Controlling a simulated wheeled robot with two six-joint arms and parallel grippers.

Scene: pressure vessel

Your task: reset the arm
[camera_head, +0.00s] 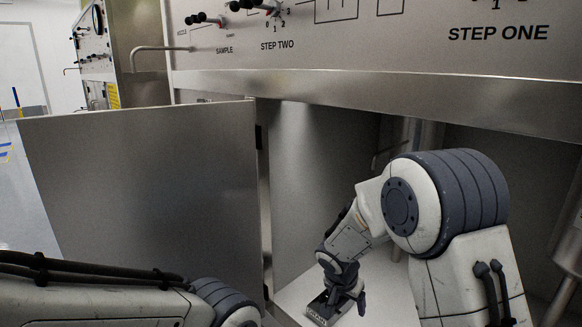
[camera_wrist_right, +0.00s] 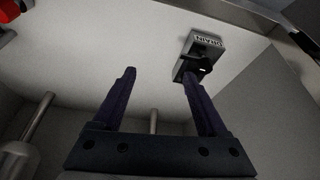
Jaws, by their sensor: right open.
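My right arm reaches into the open cabinet, and my right gripper (camera_head: 345,298) is low inside it. In the right wrist view the right gripper (camera_wrist_right: 160,76) has its two dark fingers wide apart with nothing between them. A small labelled block with a dark handle (camera_wrist_right: 199,56) sits on a pale surface just beyond the right-hand finger. The same labelled block (camera_head: 318,312) shows partly behind the gripper in the head view. Whether the finger touches the handle I cannot tell. Part of my left arm crosses the lower left; its gripper is out of view.
An open metal door (camera_head: 145,190) stands left of the cabinet opening. Above is a panel (camera_head: 370,40) with "STEP TWO" and "STEP ONE" labels and small valves, with a metal ledge (camera_head: 400,95) below it. Pipes and a red part (camera_wrist_right: 8,12) show inside the cabinet.

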